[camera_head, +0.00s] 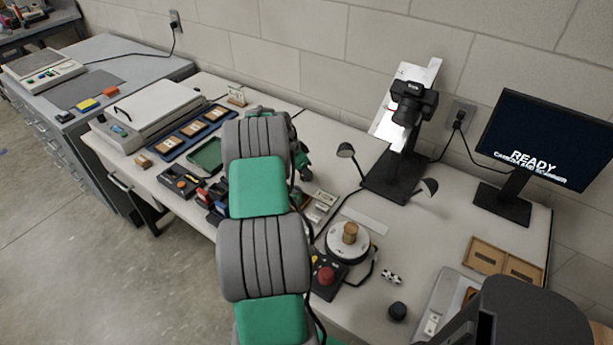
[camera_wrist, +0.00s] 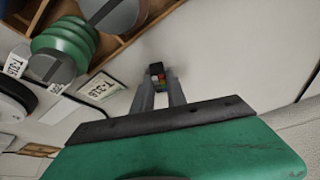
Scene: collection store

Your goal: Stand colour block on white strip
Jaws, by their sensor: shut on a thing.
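My gripper (camera_wrist: 159,85) is shut on the colour block (camera_wrist: 158,73), a small dark block with bright colour patches, at the middle of the wrist view. The block is between the fingertips above a pale surface; I cannot tell whether it touches it. In the head view my own arm hides the gripper and block. A plain pale strip (camera_head: 365,221) lies flat on the table between the turntable and the camera stand, and it looks like the white strip. I cannot make it out for certain in the wrist view.
A turntable (camera_head: 347,246) bears a brown cylinder. A camera stand (camera_head: 398,178) with two lamps and a monitor (camera_head: 548,140) are behind and right. A scanner (camera_head: 150,112) and blue tray (camera_head: 180,142) are left. A label card (camera_wrist: 101,88) shows near my gripper.

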